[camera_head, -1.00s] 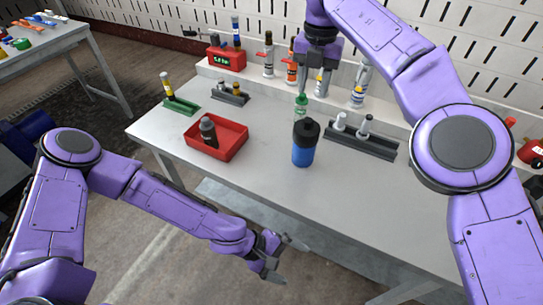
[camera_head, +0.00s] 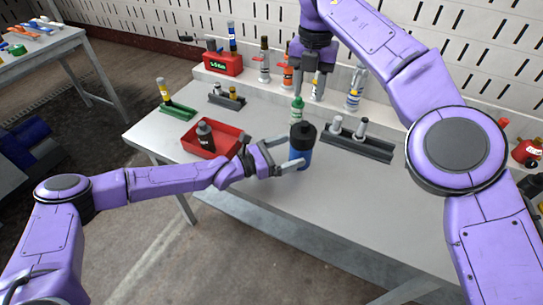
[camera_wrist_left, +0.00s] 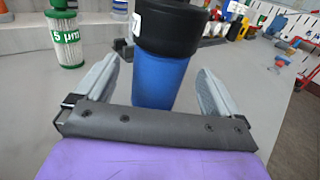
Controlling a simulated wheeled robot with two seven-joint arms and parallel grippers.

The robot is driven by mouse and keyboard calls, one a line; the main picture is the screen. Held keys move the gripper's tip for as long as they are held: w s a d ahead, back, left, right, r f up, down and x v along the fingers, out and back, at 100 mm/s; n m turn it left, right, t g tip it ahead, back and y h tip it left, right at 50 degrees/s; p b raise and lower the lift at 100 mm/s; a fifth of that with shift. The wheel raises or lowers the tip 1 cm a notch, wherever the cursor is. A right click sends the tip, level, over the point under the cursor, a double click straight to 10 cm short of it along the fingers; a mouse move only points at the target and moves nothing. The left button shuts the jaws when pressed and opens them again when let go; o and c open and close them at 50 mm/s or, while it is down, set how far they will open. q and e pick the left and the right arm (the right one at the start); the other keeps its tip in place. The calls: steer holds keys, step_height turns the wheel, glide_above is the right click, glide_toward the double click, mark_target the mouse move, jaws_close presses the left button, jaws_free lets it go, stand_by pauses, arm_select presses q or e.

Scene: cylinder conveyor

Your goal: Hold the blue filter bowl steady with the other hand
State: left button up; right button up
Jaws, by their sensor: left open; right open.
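The blue filter bowl (camera_head: 304,157) with a wide black cap (camera_head: 303,133) stands upright on the grey table. My left gripper (camera_head: 294,152) is at the bowl's left side with its fingers spread. In the left wrist view, the blue bowl (camera_wrist_left: 158,80) stands between the two open fingers, with a visible gap on each side. My right gripper (camera_head: 312,85) is open and empty, pointing down above the back of the table, behind the bowl.
A green-capped filter (camera_head: 297,108) marked 5 µm stands just behind the bowl. A red tray (camera_head: 229,148) holding a dark bottle lies left. A dark rack (camera_head: 360,147) with white-topped parts is right. Bottles line the back ledge. The front right table is clear.

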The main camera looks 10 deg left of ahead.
arm_select(q)
steer(key=x, duration=0.4)
steer(key=shift+w+d, duration=0.15)
steer(key=shift+d, duration=0.05)
steer(key=shift+c, duration=0.4)
